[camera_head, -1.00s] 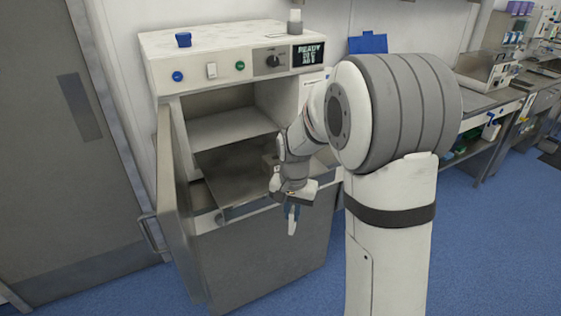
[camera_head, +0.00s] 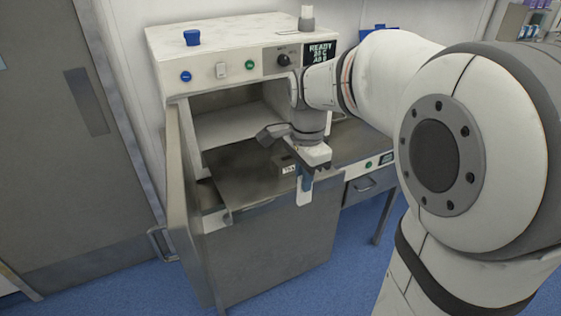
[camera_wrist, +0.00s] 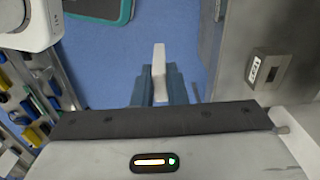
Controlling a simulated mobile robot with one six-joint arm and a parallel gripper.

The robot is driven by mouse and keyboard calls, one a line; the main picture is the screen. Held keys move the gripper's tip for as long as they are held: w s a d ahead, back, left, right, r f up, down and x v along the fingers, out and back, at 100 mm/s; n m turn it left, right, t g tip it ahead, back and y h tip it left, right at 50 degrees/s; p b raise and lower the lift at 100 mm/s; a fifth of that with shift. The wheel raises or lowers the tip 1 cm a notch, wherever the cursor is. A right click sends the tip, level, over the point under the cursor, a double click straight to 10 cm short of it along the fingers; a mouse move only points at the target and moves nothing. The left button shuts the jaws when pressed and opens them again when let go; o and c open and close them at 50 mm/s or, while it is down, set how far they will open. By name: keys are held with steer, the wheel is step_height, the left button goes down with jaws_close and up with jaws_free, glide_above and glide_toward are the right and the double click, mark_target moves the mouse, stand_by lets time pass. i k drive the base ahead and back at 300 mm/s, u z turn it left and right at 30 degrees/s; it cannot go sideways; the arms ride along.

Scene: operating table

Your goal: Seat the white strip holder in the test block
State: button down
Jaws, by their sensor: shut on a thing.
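My gripper (camera_head: 306,180) has blue fingers and is shut on the white strip holder (camera_head: 304,195), which hangs down below the fingertips. In the wrist view the white strip holder (camera_wrist: 159,70) sticks out between the blue fingers (camera_wrist: 159,88), over blue floor. The test block (camera_head: 288,167) is a small grey block with a white label, on the metal shelf of the open cabinet. In the wrist view the test block (camera_wrist: 268,70) lies to the right of the strip holder, apart from it, and has a dark recess in its top.
The metal shelf (camera_head: 240,175) sits inside the cabinet, whose door (camera_head: 180,215) stands open on the left. A bench with a drawer (camera_head: 370,184) is to the right.

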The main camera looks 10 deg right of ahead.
mark_target(279, 160)
steer(key=i, duration=0.85)
steer(key=z, duration=0.05)
